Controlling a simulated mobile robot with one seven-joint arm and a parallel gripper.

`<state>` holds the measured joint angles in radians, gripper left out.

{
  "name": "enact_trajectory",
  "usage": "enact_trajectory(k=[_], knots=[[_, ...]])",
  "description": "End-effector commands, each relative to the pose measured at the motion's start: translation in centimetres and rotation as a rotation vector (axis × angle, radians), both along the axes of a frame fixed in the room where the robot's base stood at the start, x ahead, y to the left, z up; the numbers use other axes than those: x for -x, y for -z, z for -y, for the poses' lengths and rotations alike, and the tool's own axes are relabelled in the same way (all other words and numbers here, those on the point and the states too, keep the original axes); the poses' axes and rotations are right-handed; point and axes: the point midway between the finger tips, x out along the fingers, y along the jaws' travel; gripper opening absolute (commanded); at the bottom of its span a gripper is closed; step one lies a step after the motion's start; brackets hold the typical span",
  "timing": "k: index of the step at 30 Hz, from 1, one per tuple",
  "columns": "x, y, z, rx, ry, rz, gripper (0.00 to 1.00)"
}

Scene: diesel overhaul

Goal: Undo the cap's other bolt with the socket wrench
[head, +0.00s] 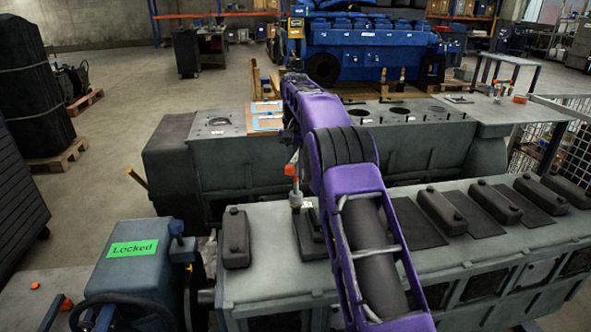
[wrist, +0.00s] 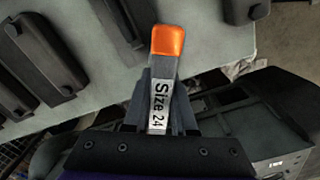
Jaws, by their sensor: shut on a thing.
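My gripper (wrist: 160,98) is shut on the socket wrench (wrist: 168,42), which has an orange end and a white "Size 24" label. In the head view the wrench (head: 292,170) hangs above the near grey engine block, its lower end near a dark cap (head: 308,240) partly hidden by my purple arm. I cannot tell whether the wrench touches a bolt. Another dark cap (head: 236,238) with small bolt heads stands to its left. The wrist view shows a dark cap (wrist: 48,55) at upper left, apart from the wrench.
More dark caps (head: 440,212) line the near block (head: 270,290) to the right. A blue unit with a green "Locked" sign (head: 133,248) stands at its left end. A second grey block (head: 225,150) lies behind. A table (head: 500,112) stands at right; open floor lies left.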

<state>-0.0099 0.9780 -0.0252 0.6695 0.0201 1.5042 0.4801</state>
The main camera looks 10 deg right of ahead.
Motion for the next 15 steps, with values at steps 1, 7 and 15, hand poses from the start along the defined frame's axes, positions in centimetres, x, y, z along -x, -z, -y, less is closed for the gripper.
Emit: enact_trajectory(k=[1,7,15], knots=[[0.00,-0.11,0.04,-0.002,-0.061,0.002,0.00],[0.05,-0.13,0.10,-0.005,-0.311,0.002,0.00],[0.06,-0.14,0.07,-0.004,-0.395,0.001,0.00]])
